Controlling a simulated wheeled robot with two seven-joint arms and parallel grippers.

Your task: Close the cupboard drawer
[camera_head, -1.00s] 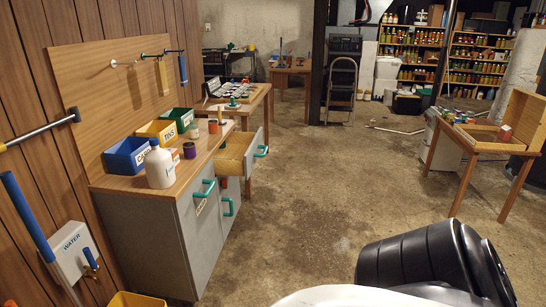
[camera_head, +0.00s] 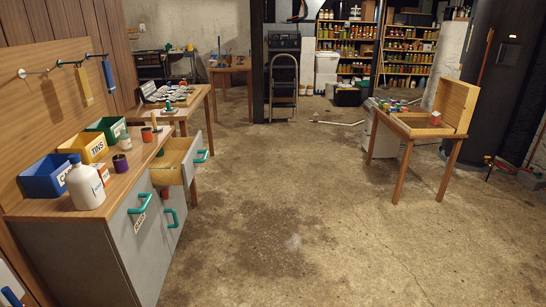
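The cupboard (camera_head: 105,245) stands at the left with a wooden top and grey fronts. Its top drawer (camera_head: 181,158) is pulled out to the right, with a wooden inside, a grey front and a teal handle (camera_head: 202,157). What the drawer holds is mostly hidden. Below it, a front with a teal handle (camera_head: 170,217) looks flush with the cupboard. A nearer front bears a label and another teal handle (camera_head: 140,204). Neither my left nor my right gripper shows in the view.
On the cupboard top are a white bottle (camera_head: 86,187), blue (camera_head: 46,177), yellow (camera_head: 84,146) and green bins (camera_head: 107,127), and small jars. A table (camera_head: 412,132) with an open wooden box stands at right. The concrete floor (camera_head: 290,220) between is clear.

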